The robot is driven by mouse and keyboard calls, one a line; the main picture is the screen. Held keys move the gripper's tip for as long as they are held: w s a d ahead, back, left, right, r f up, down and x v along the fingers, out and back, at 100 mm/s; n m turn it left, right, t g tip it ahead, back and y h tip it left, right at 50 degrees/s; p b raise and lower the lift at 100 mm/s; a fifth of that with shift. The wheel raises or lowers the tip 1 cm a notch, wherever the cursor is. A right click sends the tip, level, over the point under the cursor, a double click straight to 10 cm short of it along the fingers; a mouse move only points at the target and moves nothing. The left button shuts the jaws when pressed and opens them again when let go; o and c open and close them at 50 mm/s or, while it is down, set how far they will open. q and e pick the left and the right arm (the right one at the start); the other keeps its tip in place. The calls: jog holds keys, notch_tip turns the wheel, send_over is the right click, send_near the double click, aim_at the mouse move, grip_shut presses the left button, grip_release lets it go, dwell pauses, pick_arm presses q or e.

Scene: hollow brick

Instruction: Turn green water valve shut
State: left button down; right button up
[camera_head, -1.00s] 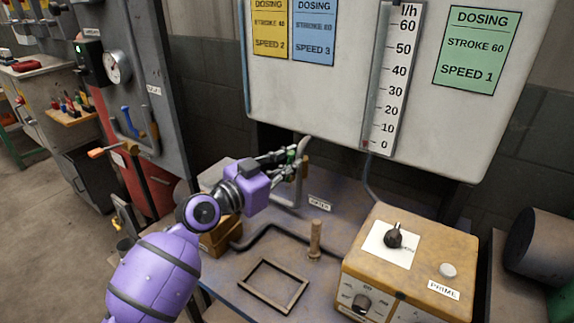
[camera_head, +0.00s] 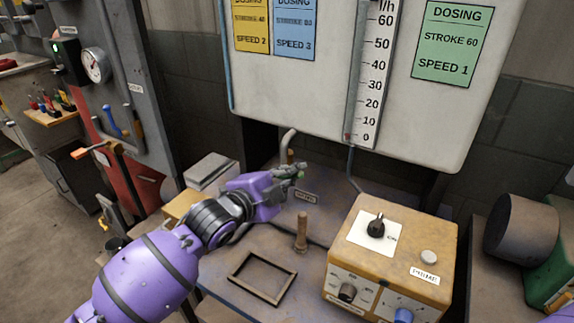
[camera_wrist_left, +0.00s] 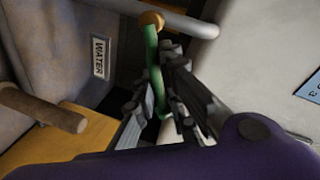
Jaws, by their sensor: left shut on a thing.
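The green water valve handle (camera_wrist_left: 151,55) shows in the left wrist view as a curved green lever beside a brass-coloured end cap (camera_wrist_left: 151,20) and a grey pipe. The fingers of my left gripper (camera_wrist_left: 165,95) are shut on it, and partly hide its lower part. My right gripper is not in view.
A wooden peg (camera_head: 302,232) and an empty square frame (camera_head: 263,277) are on the bench below my left arm. A yellow pump box (camera_head: 395,252) with knobs stands to the right. The white dosing panel (camera_head: 300,95) overhangs the bench behind.

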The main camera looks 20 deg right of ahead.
pick_arm(q)
jog(key=shift+m+t+p, duration=0.3)
jog(key=shift+m+p, duration=0.15)
jog(key=shift+m, duration=0.35)
notch_tip(320, 180, down, 2)
jog(key=m+y+p, duration=0.1)
jog(key=m, duration=0.2)
jog(key=shift+s+d+t+p, duration=0.1)
jog(key=shift+s+t+p, duration=0.05)
jog(key=shift+t+p, duration=0.2)
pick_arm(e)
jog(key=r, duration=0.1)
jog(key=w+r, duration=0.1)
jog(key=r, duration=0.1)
pick_arm(q)
jog(key=shift+f, duration=0.3)
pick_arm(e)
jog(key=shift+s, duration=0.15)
pick_arm(q)
jog(key=c, duration=1.8)
grip_release()
jog(key=shift+s, duration=0.1)
jog(key=shift+c, duration=0.2)
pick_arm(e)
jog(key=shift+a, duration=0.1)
